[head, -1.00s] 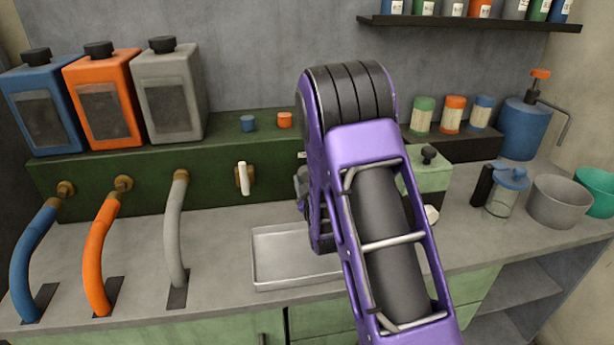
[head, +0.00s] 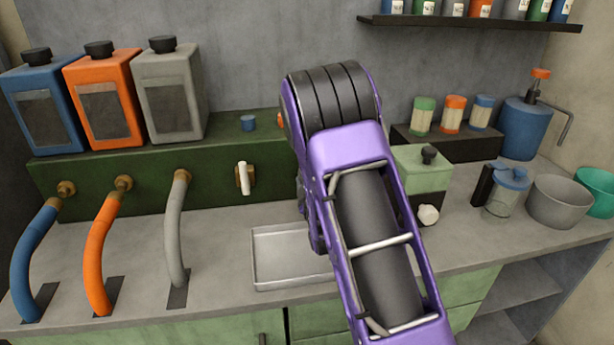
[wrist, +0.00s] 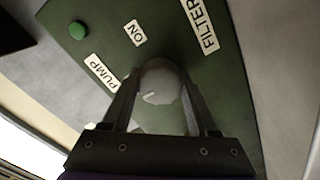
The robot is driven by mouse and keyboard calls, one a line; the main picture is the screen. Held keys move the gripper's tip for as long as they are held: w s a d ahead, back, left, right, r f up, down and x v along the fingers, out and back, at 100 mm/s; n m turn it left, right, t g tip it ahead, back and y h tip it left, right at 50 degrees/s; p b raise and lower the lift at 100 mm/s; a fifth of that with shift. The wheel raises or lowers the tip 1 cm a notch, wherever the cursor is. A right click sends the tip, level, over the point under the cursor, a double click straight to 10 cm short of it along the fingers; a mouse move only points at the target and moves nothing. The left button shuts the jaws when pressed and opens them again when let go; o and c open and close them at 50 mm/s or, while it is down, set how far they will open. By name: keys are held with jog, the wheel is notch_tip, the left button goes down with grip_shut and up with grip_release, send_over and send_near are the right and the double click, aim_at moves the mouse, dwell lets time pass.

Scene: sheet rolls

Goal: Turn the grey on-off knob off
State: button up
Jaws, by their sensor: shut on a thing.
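The grey on-off knob (wrist: 161,84) sits on the green panel (wrist: 225,75) in the wrist view, with a small pale mark on its face. My gripper (wrist: 160,98) has one finger on each side of the knob and is shut on it. An "ON" label (wrist: 134,33) is beside the knob, with "PUMP" (wrist: 100,71) and "FILTER" (wrist: 200,25) labels further out. In the head view my purple arm hides the knob and my gripper.
A green button (wrist: 78,30) is on the panel. In the head view, a metal tray (head: 288,284) lies on the counter left of my arm. A white lever valve (head: 244,178) and hoses stand further left. A pale green box with a white knob (head: 428,214) is to the right.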

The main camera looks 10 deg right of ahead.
jog(key=o, duration=1.4)
jog(key=shift+s+p, duration=4.55)
jog(key=shift+s, duration=4.15)
